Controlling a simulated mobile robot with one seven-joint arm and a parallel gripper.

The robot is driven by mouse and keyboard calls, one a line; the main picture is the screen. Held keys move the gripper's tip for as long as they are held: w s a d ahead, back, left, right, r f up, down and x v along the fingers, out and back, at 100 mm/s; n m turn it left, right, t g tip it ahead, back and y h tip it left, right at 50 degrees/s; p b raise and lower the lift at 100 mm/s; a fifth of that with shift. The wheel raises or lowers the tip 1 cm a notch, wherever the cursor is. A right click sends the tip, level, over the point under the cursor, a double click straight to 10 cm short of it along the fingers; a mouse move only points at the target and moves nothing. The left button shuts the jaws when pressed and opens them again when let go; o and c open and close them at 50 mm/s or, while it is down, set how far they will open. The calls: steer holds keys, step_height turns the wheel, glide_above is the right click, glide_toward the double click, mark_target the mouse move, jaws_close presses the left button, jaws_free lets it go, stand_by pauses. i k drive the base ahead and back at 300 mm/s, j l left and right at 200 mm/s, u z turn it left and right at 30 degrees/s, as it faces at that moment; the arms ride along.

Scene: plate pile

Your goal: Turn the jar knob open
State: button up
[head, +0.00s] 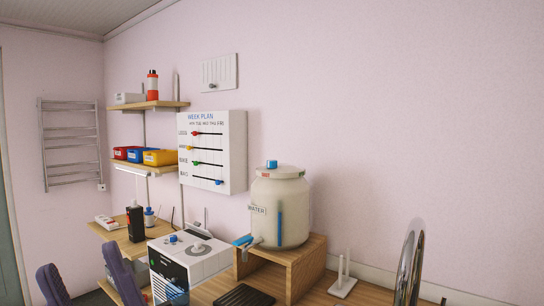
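A large cream jar (279,212) labelled "WATER" stands upright on a wooden stand right of the picture's middle. A blue knob (271,164) sits on top of its lid (282,172). A blue tap handle (242,240) shows at the jar's lower left, on a pale spout. A blue upright strip (279,222) runs down the jar's front. I cannot tell which blue part is the jar knob, or whether the tap is open or closed. No water stream is visible. My gripper is not in view.
The wooden stand (306,262) rests on a wooden table (355,294). A white machine (188,266) stands left of the jar. A white holder with two uprights (343,284) and a shiny round metal object (409,262) are to the right. A week-plan board (212,150) hangs behind.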

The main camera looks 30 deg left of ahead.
mark_target(271, 164)
steer(key=i+j+z, duration=0.1)
steer(key=j, duration=1.45)
steer(key=i+j+z, duration=0.1)
steer(key=j, duration=1.45)
